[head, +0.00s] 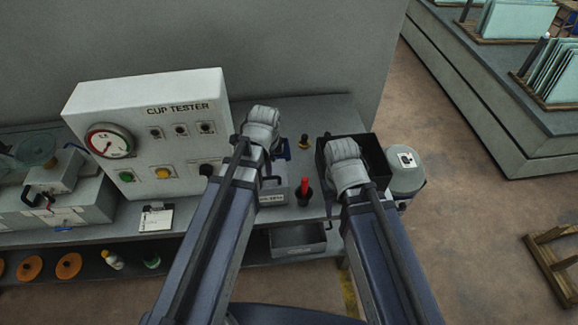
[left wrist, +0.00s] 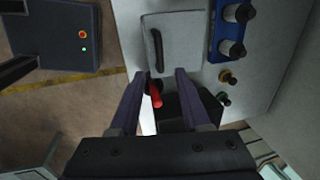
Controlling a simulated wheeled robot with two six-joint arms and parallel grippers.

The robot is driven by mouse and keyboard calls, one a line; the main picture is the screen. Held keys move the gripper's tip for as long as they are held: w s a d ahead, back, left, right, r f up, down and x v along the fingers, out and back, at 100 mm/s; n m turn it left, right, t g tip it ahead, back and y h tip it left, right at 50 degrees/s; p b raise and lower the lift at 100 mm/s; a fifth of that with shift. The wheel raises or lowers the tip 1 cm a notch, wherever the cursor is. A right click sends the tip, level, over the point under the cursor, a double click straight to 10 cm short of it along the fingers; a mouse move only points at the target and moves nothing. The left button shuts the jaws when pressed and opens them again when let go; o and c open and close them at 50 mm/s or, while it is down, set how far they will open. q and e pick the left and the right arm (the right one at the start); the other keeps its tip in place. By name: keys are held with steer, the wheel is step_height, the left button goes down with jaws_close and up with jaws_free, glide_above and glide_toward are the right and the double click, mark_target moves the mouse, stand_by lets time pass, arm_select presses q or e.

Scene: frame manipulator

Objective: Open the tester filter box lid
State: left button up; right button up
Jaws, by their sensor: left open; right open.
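A small light-grey box with a label on its front (head: 272,194), apparently the filter box, stands near the front of the bench. My left gripper (head: 262,130) is above and behind it and hides part of its top. In the left wrist view a pale grey lid (left wrist: 185,45) with a dark bar handle (left wrist: 158,48) lies closed. The open, empty left fingers (left wrist: 160,75) are on either side of the view just below the lid; contact cannot be told. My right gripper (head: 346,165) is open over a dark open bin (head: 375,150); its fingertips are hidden.
The cup tester panel (head: 150,130) stands at the left. A red-handled tool (head: 304,187) in a dark holder is right of the box; it shows in the left wrist view (left wrist: 155,97). A blue rack (left wrist: 214,35) adjoins the lid. A grey canister (head: 406,180) is at the right.

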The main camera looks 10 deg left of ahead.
mark_target(269, 178)
arm_select(q)
steer(key=f+b, duration=0.2)
steer(key=w+f+b, duration=0.1)
steer(key=f+b, duration=0.4)
steer(key=shift+w+a+f+b, duration=0.2)
steer(key=shift+a+f+b, duration=0.05)
steer(key=shift+f+b, duration=0.15)
steer(key=shift+r, duration=0.1)
jaws_close()
stand_by(1.3)
